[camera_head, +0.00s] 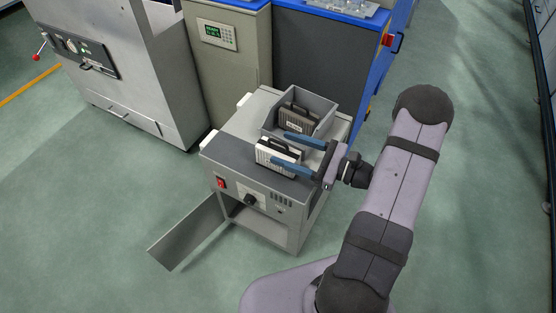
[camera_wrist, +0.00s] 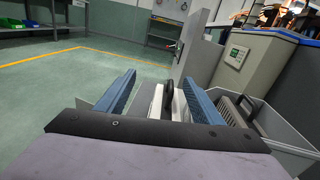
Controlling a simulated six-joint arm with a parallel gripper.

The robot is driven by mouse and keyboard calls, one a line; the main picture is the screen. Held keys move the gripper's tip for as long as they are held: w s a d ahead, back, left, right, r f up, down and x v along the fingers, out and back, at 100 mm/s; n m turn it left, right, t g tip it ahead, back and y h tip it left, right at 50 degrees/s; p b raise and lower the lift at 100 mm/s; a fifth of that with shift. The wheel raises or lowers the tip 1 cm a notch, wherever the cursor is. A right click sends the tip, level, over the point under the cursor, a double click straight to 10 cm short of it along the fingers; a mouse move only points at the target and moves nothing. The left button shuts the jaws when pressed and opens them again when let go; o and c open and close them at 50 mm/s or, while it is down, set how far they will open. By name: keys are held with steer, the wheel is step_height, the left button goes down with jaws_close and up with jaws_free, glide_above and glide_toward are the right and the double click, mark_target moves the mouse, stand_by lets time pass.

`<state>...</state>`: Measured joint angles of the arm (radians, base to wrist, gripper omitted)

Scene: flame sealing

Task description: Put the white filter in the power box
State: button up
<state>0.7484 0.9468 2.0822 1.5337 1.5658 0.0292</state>
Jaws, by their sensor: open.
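The white filter (camera_head: 276,158) stands upright on top of the grey power box (camera_head: 222,149), with a dark handle on its upper edge. My gripper (camera_head: 281,147) is open, with its two blue fingers reaching in from the right at the filter's handle. In the wrist view the white filter (camera_wrist: 158,103) and its handle show between the spread fingers (camera_wrist: 160,90). I cannot tell whether either finger touches it. The power box has a red switch and a knob on its front. Its lower door (camera_head: 188,232) hangs open to the left, showing a compartment below.
A grey open bin (camera_head: 321,106) on the box's top holds a dark filter (camera_head: 297,118), close behind my fingers. A large grey machine (camera_head: 110,70) and a cabinet with a green display (camera_head: 216,36) stand behind. Floor in front and left is clear.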

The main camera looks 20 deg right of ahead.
mark_target(298, 160)
steer(key=shift+m+t+h, duration=0.3)
steer(key=shift+m+t, duration=0.3)
steer(key=shift+m, duration=0.3)
steer(key=d+f, duration=0.1)
steer(key=f, duration=0.1)
steer(key=d+f, duration=0.1)
steer(key=f, duration=0.1)
steer(key=d+f, duration=0.1)
steer(key=shift+s+d+f+b, duration=0.25)
steer(key=shift+f+b, duration=0.15)
steer(key=shift+b+x, duration=0.3)
steer(key=shift+x, duration=3.4)
steer(key=c, duration=1.3)
steer(key=shift+r, duration=0.1)
